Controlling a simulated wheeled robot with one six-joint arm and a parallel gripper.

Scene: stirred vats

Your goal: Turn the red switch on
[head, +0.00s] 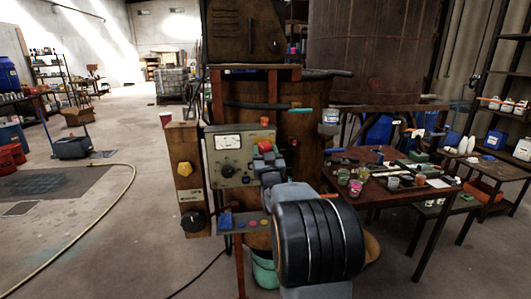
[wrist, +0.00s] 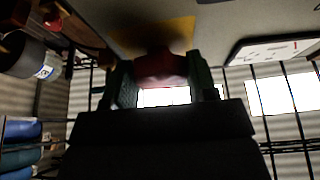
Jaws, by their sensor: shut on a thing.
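The red switch (head: 265,146) is on the right side of a grey-green control box (head: 228,142) with a dial, just above my gripper in the head view. In the wrist view the red switch (wrist: 160,66) sits between my two dark green fingers, with a blurred yellow patch (wrist: 150,35) behind it. My gripper (wrist: 162,82) is shut on it. In the head view my gripper (head: 268,168) is at the front of the box, mostly hidden by my wrist. The switch's exact angle cannot be told.
A cluttered table (head: 405,185) is right. The floor at left is open, with a hose (head: 118,220) across it.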

